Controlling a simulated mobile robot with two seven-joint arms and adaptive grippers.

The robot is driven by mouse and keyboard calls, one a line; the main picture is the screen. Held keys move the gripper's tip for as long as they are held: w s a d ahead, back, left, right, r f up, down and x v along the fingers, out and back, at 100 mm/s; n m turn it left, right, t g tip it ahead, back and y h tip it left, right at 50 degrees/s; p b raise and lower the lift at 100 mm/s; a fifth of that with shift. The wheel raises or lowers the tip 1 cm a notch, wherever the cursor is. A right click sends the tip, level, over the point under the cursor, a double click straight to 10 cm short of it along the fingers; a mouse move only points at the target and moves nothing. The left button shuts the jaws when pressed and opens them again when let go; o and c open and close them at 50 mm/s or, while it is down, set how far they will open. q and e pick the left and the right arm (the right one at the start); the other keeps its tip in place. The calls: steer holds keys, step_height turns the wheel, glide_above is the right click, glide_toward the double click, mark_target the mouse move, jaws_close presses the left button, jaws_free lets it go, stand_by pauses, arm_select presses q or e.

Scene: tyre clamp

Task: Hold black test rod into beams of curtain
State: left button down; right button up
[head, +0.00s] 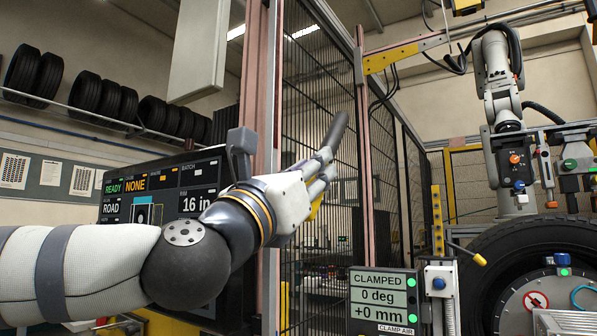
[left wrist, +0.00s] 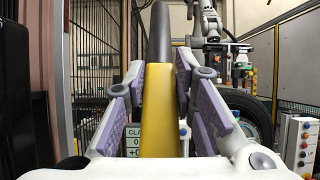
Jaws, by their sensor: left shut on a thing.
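My left gripper (head: 325,165) reaches in from the left and is shut on the test rod (head: 337,130). The rod's black end points up and slightly right from the fingers. In the left wrist view, the rod's yellow handle (left wrist: 160,110) lies between the purple finger pads, with the black part (left wrist: 158,35) beyond. Two tall pinkish uprights, a near one (head: 270,100) and a far one (head: 363,160), stand either side of the rod in the picture. I cannot tell whether they carry the curtain's beams, or whether the rod is between them in depth. My right gripper is not in view.
A status screen (head: 165,190) stands behind my left arm. A panel (head: 385,297) reads CLAMPED, 0 deg, +0 mm. A large tyre (head: 510,245) with a robot arm (head: 497,85) above it is at right. Black mesh fencing (head: 305,100) rises behind the rod.

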mark_target(339, 136)
arm_select(q)
steer(key=w+d+b, duration=0.2)
steer(key=w+d, duration=0.4)
steer(key=w, duration=0.3)
steer(key=shift+s+a+r+p, duration=0.1)
steer(key=shift+r+p, duration=0.75)
steer(key=shift+r, duration=1.1)
steer(key=shift+s+r+p, duration=0.1)
steer(key=shift+r+p, duration=0.7)
steer(key=shift+r, duration=1.15)
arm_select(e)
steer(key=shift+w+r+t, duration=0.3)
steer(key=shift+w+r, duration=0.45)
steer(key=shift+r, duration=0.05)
arm_select(q)
steer(key=s+a+f, duration=0.4)
steer(key=s+a, duration=0.5)
steer(key=s, duration=0.4)
steer(key=shift+s+p, duration=0.15)
steer(key=shift+p, duration=0.25)
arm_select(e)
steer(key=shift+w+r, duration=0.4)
